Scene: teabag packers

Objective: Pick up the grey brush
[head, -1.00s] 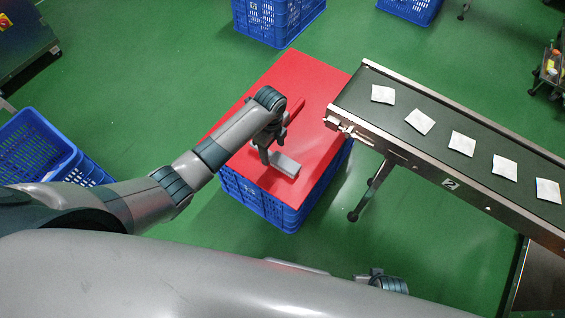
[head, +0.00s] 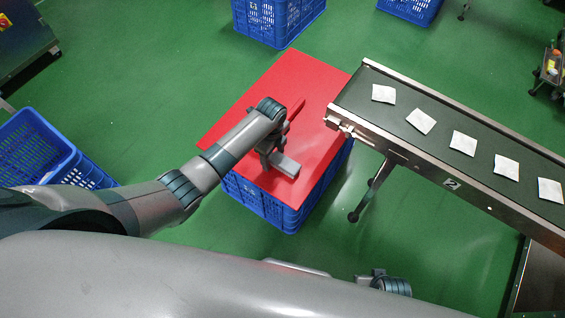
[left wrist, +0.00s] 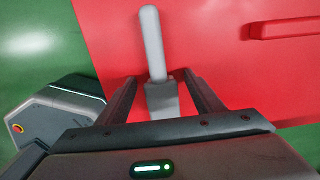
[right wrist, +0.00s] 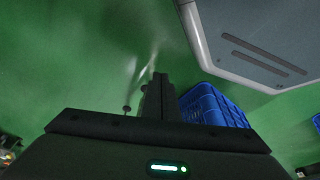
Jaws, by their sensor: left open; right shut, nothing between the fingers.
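The grey brush (head: 287,166) lies on the red top of a blue crate. In the left wrist view its light handle (left wrist: 151,45) points away from the gripper, and its darker, wider part (left wrist: 162,100) lies between the two fingers. My left gripper (head: 268,153) is open at the brush, one finger on each side; I cannot tell whether either finger touches it. The left wrist view also shows this open gripper (left wrist: 160,84). My right gripper (right wrist: 158,92) is shut and empty, over the green floor in the right wrist view.
A red bar-like object (head: 296,109) lies farther back on the red top (head: 318,85). It also shows in the left wrist view (left wrist: 285,29). A conveyor (head: 430,160) with several white teabags stands close on the right. Blue crates (head: 40,145) stand at left and back.

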